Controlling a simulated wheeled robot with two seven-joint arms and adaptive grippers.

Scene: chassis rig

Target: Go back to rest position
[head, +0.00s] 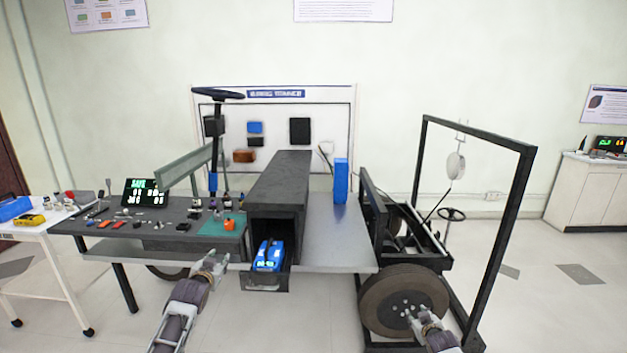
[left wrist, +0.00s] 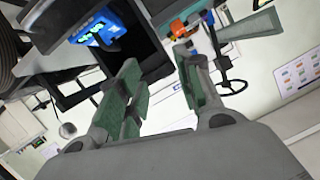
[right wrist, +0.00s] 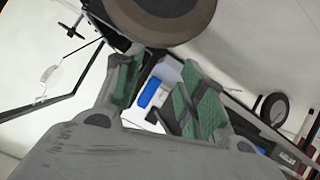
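My left gripper (head: 212,262) is in front of the workbench, below its front edge and left of the dark box. In the left wrist view its green-padded fingers (left wrist: 160,92) stand apart with nothing between them. My right gripper (head: 420,318) is in front of the wheel at the lower right. In the right wrist view its fingers (right wrist: 155,90) are apart and empty. A blue device (head: 268,256) with lit displays sits in the open front of the dark box, apart from both grippers.
The workbench (head: 150,243) carries small parts and a display (head: 148,192). A black frame with a large wheel (head: 404,301) stands at the right. A steering wheel (head: 217,94) rises on a column. A white cart (head: 40,262) stands at the far left. Floor in the lower middle is clear.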

